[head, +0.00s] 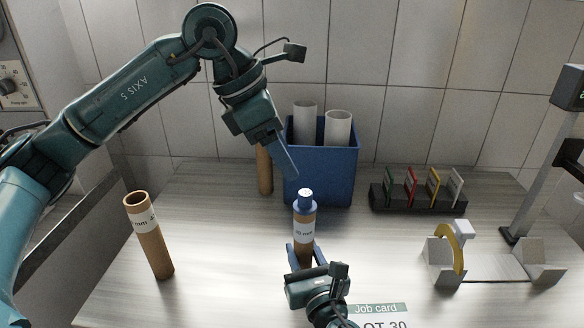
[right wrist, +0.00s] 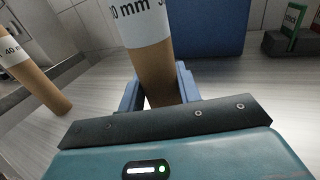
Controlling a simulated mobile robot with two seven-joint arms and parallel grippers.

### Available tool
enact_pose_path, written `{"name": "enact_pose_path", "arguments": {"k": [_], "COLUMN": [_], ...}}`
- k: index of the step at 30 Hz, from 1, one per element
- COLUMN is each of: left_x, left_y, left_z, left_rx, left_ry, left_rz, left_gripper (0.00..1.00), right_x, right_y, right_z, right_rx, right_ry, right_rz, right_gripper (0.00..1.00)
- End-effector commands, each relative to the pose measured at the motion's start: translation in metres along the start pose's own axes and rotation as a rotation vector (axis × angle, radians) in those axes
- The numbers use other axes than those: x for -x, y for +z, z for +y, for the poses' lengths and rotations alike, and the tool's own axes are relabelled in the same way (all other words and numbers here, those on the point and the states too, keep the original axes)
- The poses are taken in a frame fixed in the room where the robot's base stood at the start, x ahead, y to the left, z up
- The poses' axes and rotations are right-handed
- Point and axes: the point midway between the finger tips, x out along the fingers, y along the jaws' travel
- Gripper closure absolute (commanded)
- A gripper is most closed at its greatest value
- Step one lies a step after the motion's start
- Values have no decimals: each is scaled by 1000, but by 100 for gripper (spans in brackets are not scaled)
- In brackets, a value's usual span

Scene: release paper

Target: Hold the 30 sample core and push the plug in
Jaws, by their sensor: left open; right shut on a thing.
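The sample core (head: 304,246) stands upright in the middle of the table. It is a brown tube with a white label that seems to read 30 mm; in the right wrist view the core (right wrist: 155,70) shows only "0 mm". A blue plug (head: 305,206) with a white top sits at its upper end; how deep it sits I cannot tell. My right gripper (head: 303,258) is shut on the core's lower part, a finger on each side (right wrist: 158,92). My left gripper (head: 289,168) is open and empty, above and left of the plug, apart from it.
A brown 40 mm core (head: 152,245) stands at left, and another core (head: 264,172) behind. A blue bin (head: 325,185) holds white tubes.

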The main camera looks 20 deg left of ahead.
Motion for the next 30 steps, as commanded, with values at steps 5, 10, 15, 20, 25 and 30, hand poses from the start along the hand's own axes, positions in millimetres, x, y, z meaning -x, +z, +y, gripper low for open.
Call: {"name": "enact_pose_path", "arguments": {"k": [5, 10, 15, 20, 25, 30], "left_x": [5, 5, 5, 5, 4, 4], "left_y": [0, 0, 0, 0, 0, 0], "left_z": [0, 0, 0, 0, 0, 0], "left_rx": [0, 0, 0, 0, 0, 0], "left_ry": [0, 0, 0, 0, -1, -1], "left_rz": [0, 0, 0, 0, 0, 0], "left_gripper": [37, 37, 37, 37, 37, 37], "right_x": [0, 0, 0, 0, 0, 1], "right_y": [-1, -1, 0, 0, 0, -1], "right_z": [0, 0, 0, 0, 0, 0], "right_rx": [0, 0, 0, 0, 0, 0], "right_ry": [0, 0, 0, 0, 0, 0], "right_rz": [2, 1, 1, 0, 0, 1], "right_gripper": [90, 90, 63, 50, 41, 41]}}
